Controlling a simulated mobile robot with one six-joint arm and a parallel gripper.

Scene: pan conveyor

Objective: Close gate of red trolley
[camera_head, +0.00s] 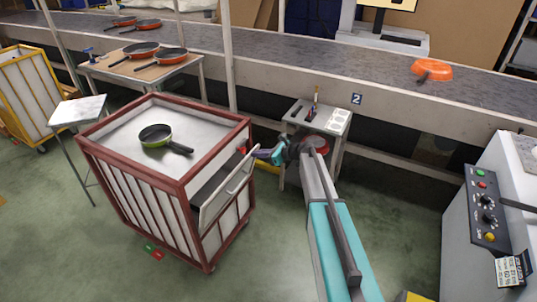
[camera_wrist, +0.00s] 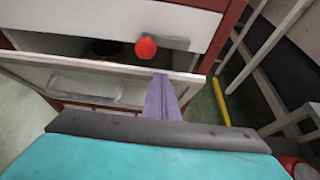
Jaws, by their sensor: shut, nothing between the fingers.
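The red trolley (camera_head: 160,97) stands at left centre in the head view, red-framed with pale panels. Its gate (camera_head: 228,192), a pale panel with a bar handle, leans outward on the right side, leaving a dark gap behind it. In the wrist view the gate (camera_wrist: 60,82) crosses the left and middle, and a red knob (camera_wrist: 146,47) sits on the trolley above the gap. My gripper (camera_head: 264,154) is shut and empty by the gate's far upper corner. In the wrist view its purple fingers (camera_wrist: 161,92) overlap the gate's top edge near its right end; contact is unclear.
A green pan (camera_head: 157,135) lies on the trolley top. A small stand (camera_head: 336,122) is just beyond my gripper, below the conveyor (camera_head: 270,50). A control box (camera_head: 483,210) stands at right. The floor (camera_head: 270,250) in front of the gate is clear.

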